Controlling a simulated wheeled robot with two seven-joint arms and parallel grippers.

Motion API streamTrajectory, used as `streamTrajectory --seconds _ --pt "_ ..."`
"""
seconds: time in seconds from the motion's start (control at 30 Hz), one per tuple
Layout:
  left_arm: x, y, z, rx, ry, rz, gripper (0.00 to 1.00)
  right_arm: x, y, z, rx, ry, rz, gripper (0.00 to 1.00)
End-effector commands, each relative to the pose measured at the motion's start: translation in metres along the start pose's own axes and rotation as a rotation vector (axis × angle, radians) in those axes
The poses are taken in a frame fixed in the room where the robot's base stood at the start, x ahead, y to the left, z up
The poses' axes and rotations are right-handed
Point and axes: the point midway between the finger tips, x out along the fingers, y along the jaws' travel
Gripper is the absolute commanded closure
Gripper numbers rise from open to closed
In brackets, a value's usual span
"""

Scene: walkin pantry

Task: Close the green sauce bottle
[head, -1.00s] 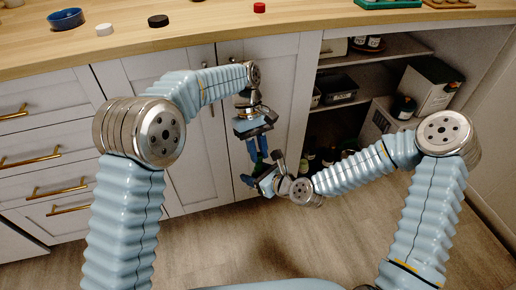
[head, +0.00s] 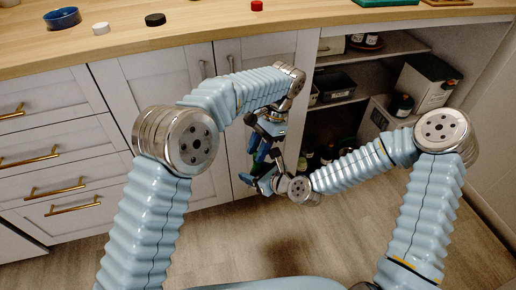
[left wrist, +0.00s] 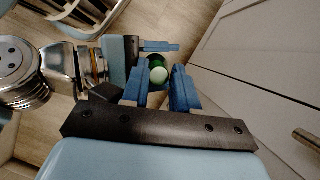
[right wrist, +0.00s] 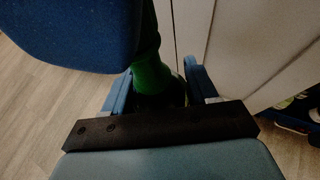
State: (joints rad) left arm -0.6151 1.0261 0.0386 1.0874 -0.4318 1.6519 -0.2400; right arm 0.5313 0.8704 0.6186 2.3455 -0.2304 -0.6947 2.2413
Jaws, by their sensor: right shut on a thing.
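The green sauce bottle (right wrist: 150,72) is between the fingers of my right gripper (right wrist: 158,82), which is shut on it. In the left wrist view I look down on its dark green body, with a pale green round top (left wrist: 158,75); I cannot tell whether this is a cap or the bare mouth. My left gripper (left wrist: 161,66) is open, its blue fingers on either side of that round top. In the head view my left gripper (head: 268,130) is just above my right gripper (head: 267,178), and the bottle is mostly hidden.
Loose caps lie on the wooden counter: white (head: 101,28), black (head: 155,19) and red (head: 257,6). A blue bowl (head: 62,18) stands at the left. Cabinet doors (head: 170,95) are close behind my grippers. Open shelves (head: 360,75) at the right hold boxes and jars.

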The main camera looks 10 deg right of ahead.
Motion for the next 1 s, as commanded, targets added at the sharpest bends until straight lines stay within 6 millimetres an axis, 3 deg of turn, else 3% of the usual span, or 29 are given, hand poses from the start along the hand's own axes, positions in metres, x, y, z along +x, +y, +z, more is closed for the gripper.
streamTrajectory --seconds 0.03,0.1,0.5,0.8,1.0 --pt "0.0 0.0 0.0 -0.001 0.0 0.0 0.63 0.0 0.0 0.0 0.0 -0.001 0.0 1.0" --pt "0.0 0.0 0.0 -0.001 0.0 0.001 0.53 0.0 0.0 0.0 0.0 -0.001 0.0 1.0" --pt "-0.002 0.003 0.0 0.003 0.001 0.004 0.53 0.0 -0.001 0.001 0.0 -0.002 -0.001 1.0" --pt "-0.035 0.003 0.013 0.004 0.003 0.004 0.53 0.0 -0.001 0.001 0.0 -0.001 -0.001 1.0" --pt "-0.042 0.002 0.017 0.001 0.001 0.004 0.53 0.0 0.0 0.001 0.0 -0.001 -0.001 1.0"
